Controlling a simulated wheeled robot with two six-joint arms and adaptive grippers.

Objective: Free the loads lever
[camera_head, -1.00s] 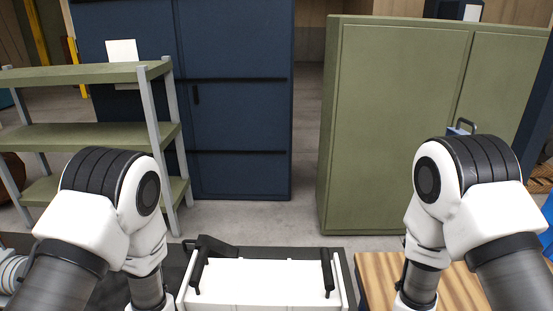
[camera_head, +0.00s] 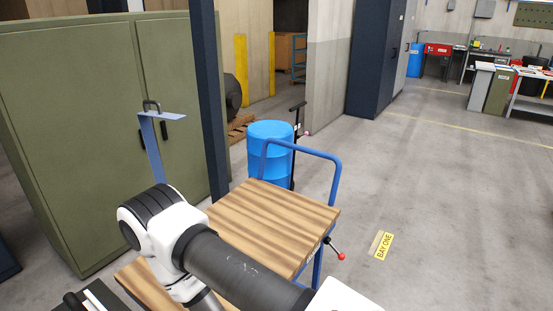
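A short lever with a red ball knob (camera_head: 339,256) sticks out from the right side of a wood-topped cart (camera_head: 270,215) with a blue tube handle (camera_head: 330,175). I cannot tell whether this is the loads lever, or whether anything holds it. A blue bracket (camera_head: 152,150) with a dark loop handle on top stands in front of the green cabinet; its lower end is hidden behind my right arm. My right arm crosses over the cart from the bottom edge, but its gripper is not in view. My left gripper is not in view.
A green cabinet (camera_head: 70,110) and a dark blue post (camera_head: 208,100) stand at left. A blue drum (camera_head: 268,145) is behind the cart, near a black upright handle (camera_head: 297,125). A yellow floor sign (camera_head: 384,245) lies right of the cart. Open floor is at right.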

